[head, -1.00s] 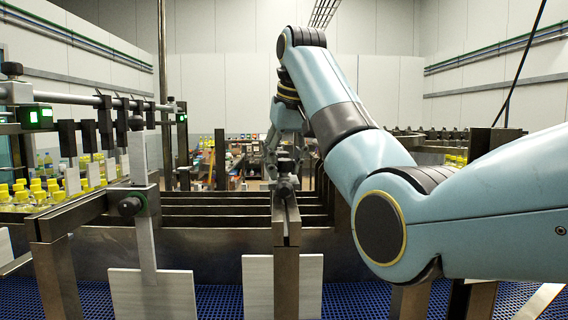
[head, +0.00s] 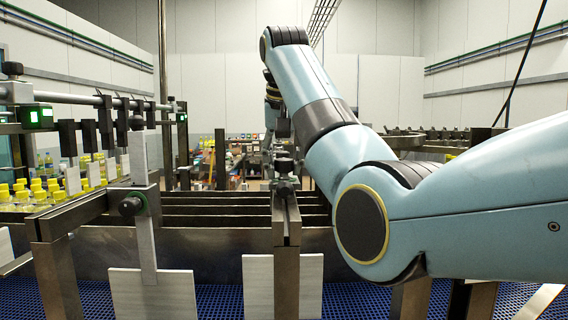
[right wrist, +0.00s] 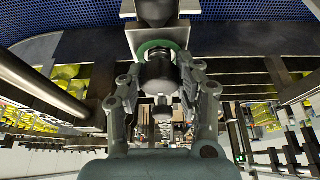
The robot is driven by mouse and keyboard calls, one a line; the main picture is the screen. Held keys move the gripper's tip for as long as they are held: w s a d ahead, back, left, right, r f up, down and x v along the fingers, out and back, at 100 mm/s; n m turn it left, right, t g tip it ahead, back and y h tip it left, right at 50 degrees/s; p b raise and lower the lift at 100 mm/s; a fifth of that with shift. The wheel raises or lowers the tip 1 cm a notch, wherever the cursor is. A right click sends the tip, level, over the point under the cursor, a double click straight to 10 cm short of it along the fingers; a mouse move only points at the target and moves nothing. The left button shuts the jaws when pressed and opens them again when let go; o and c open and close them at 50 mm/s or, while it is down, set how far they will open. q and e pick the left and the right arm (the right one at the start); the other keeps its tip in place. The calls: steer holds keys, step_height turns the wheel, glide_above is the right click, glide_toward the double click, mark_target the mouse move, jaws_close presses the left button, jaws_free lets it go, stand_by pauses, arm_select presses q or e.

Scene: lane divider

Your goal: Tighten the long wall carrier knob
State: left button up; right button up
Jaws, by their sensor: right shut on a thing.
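The long wall carrier (head: 284,164) is a dark clamp on top of the long metal wall (head: 286,222) in the middle of the head view. My right gripper (head: 272,150) is at this carrier, partly hidden by it and by my arm. In the right wrist view, a dark round knob (right wrist: 158,76) with a green ring behind it sits between the fingers of my right gripper (right wrist: 160,84). The fingers are closed on the knob from both sides. My left gripper is not in view.
To the left, a carrier with another black knob (head: 131,205) stands near a horizontal rail (head: 85,99) with hanging clamps. Yellow-capped bottles (head: 38,190) stand at the far left. Several parallel dark lane walls (head: 205,208) run behind.

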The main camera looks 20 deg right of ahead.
steer(key=shift+r, duration=0.25)
steer(key=o, duration=1.2)
steer(key=shift+f, duration=0.2)
